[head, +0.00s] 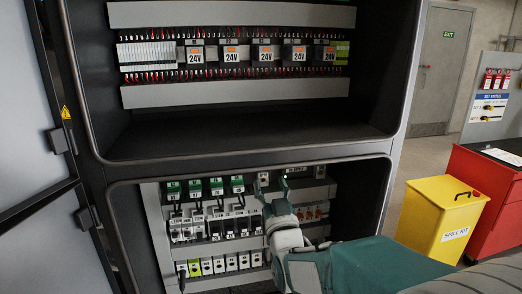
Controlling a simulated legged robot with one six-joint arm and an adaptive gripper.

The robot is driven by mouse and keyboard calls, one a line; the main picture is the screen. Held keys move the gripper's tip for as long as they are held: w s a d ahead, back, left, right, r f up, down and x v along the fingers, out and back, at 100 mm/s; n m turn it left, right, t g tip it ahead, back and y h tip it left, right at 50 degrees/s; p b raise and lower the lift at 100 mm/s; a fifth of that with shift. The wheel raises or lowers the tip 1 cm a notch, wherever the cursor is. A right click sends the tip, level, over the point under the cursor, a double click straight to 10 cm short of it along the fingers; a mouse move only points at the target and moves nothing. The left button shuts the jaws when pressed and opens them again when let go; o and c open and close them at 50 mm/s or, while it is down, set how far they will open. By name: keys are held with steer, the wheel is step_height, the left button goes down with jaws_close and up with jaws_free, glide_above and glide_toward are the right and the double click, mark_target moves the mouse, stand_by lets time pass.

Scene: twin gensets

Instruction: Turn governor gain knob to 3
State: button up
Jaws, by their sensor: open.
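An open cabinet shows two bays, and my arm reaches into the lower bay (118,210). My gripper (273,181) is open, its two fingers apart and pointing up and inward in front of the upper part of the lower panel. A small green light shows by its right finger. I cannot make out the governor gain knob or its scale; my gripper and arm cover part of the panel. I cannot tell whether the fingers touch anything.
Green-topped modules (216,187) and breakers (215,228) are left of my gripper. Orange-marked parts (318,211) are to its right. The cabinet frame (240,156) edges the bay. A yellow spill kit bin (440,218) and red cabinet (478,195) stand outside right.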

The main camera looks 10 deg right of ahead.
steer(key=x, duration=1)
jaws_close()
